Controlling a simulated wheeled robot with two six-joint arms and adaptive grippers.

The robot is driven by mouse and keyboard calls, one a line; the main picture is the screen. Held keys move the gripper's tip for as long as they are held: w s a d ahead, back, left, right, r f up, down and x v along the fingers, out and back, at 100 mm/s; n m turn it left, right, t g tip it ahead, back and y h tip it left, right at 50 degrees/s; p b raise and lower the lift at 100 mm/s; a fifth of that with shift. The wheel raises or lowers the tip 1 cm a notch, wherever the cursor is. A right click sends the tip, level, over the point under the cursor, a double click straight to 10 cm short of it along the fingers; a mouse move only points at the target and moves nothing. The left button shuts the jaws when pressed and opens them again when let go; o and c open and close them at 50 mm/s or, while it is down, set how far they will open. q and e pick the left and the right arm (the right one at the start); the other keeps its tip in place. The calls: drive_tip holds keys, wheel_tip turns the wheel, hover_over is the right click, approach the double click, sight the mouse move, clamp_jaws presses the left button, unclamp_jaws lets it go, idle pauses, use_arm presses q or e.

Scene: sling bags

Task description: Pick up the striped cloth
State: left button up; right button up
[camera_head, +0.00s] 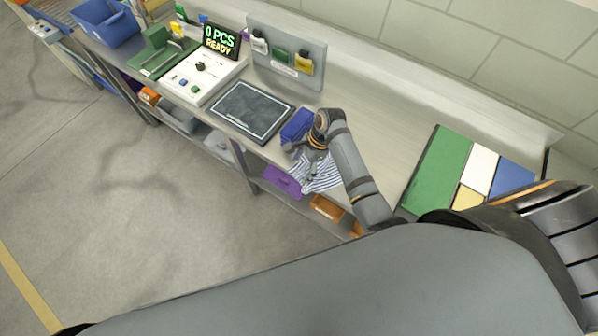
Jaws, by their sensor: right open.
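The striped cloth (322,182), white with dark blue stripes, lies on the bench top and drapes over its front edge. My right gripper (312,156) is over the upper part of the cloth with its fingers apart. I cannot tell whether the fingers touch the cloth. The right wrist and forearm hide part of the cloth's right side. A blue bin (298,124) is just behind the gripper. My left gripper is not in view.
A dark framed pad (251,111) lies left of the blue bin. A green, white, blue and yellow sectioned board (444,165) lies at right. A grey upright panel (288,49) holds small bags at the back. Purple (283,182) and orange (327,208) bins sit below the bench.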

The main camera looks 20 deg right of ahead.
drive_tip(key=shift+a, duration=0.1)
drive_tip(key=shift+f, duration=0.15)
drive_tip(key=shift+x, duration=1.3)
drive_tip(key=shift+c, duration=0.2)
clamp_jaws()
idle(0.4)
wheel_tip(320, 180, up, 3)
drive_tip(key=shift+p, duration=0.7)
wheel_tip(320, 180, up, 9)
